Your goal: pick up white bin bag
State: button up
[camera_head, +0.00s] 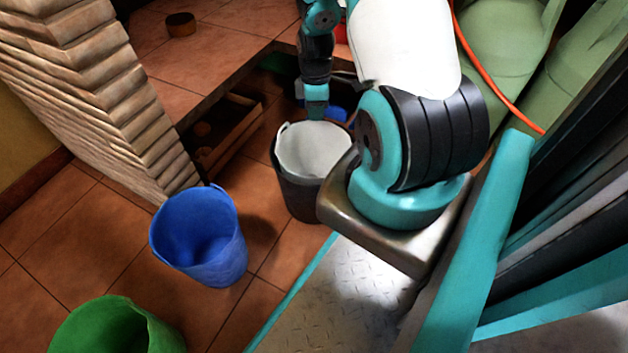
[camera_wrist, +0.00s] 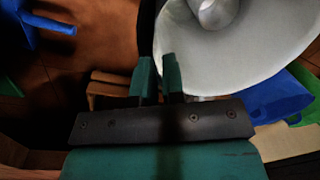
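The white bin bag (camera_head: 308,142) lines a dark bin (camera_head: 295,188) on the tiled floor in the head view, its edge folded over the rim. In the wrist view the bag (camera_wrist: 255,65) fills the upper right as a wide pale bowl. My gripper (camera_head: 316,112) points down at the bin's far rim. In the wrist view, my gripper's two fingers (camera_wrist: 159,68) stand close together with the bag's left edge in the narrow gap between them. They look shut on that edge, though the contact itself is partly hidden.
A blue bin (camera_head: 200,240) and a green bin (camera_head: 115,330) stand at the lower left. A brick pillar (camera_head: 110,100) rises at the left, near a wooden crate (camera_head: 230,135) behind the bins. Green cylinders (camera_head: 500,45) stand at the upper right. Open floor lies between the bins.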

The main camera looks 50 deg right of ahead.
aim_at(314, 123)
jog(key=f+b, duration=0.3)
jog(key=f, duration=0.1)
jog(key=shift+a, duration=0.25)
jog(key=shift+s+a+f, duration=0.15)
jog(key=shift+a+f, duration=0.05)
jog(key=shift+f, duration=0.2)
grip_shut()
jog(key=shift+d+r, duration=0.2)
jog(key=shift+d, duration=0.1)
jog(key=shift+w+r, duration=0.2)
jog(key=shift+r, duration=0.05)
dwell(0.4)
